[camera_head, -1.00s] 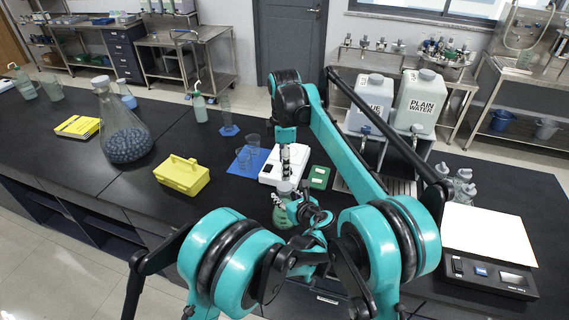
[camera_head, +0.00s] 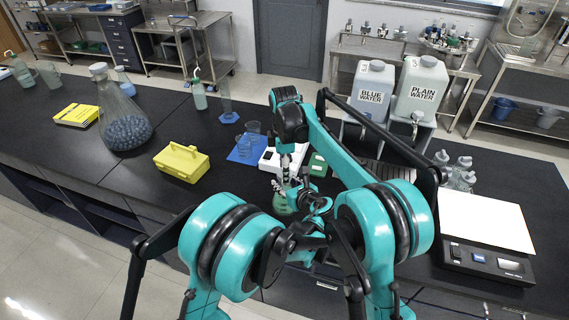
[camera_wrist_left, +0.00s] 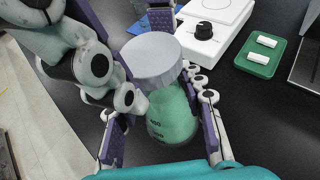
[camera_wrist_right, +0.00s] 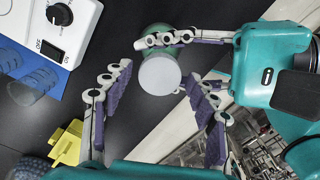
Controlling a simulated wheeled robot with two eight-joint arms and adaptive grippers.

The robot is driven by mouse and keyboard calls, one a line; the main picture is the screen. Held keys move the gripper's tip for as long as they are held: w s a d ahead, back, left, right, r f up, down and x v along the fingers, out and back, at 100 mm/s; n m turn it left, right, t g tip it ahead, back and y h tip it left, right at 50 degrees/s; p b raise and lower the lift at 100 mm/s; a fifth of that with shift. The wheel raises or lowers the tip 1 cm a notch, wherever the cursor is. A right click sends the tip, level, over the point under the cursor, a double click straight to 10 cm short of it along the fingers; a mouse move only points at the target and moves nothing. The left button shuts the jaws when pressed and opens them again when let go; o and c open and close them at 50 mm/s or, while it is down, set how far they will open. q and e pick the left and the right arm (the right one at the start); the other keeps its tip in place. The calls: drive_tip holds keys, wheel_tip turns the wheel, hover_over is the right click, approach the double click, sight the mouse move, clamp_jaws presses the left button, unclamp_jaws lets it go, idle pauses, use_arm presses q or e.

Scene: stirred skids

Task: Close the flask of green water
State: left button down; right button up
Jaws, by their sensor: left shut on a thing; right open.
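The flask of green water (camera_head: 281,204) stands at the bench's front edge; its green body (camera_wrist_left: 170,122) is clear in the left wrist view. My left gripper (camera_head: 298,203) is shut on the flask, its fingers (camera_wrist_left: 163,138) on either side. A pale grey round cap (camera_wrist_left: 152,58) covers the flask's mouth from above; the right wrist view also shows the cap (camera_wrist_right: 160,75). I cannot tell how firmly it sits. My right gripper (camera_wrist_right: 157,80) is open, reaching down from above, with its fingertips on either side of the cap. In the head view, the grippers partly hide cap and flask.
A white device with a black knob (camera_wrist_left: 203,30) and a green tray with white bars (camera_wrist_left: 262,54) lie close behind the flask. A yellow box (camera_head: 182,162) and blue mat with beakers (camera_head: 243,150) are to the left. A scale (camera_head: 485,235) stands at the right.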

use_arm(q)
drive_tip(key=shift+f, duration=0.1)
use_arm(e)
drive_tip(key=shift+f, duration=0.1)
drive_tip(key=c, duration=1.2)
drive_tip(key=m, duration=1.6)
drive_tip(key=shift+m, duration=0.4)
drive_tip(key=m, duration=0.5)
drive_tip(key=shift+m, duration=0.3)
drive_tip(key=o, duration=1.3)
drive_tip(key=shift+o, duration=0.2)
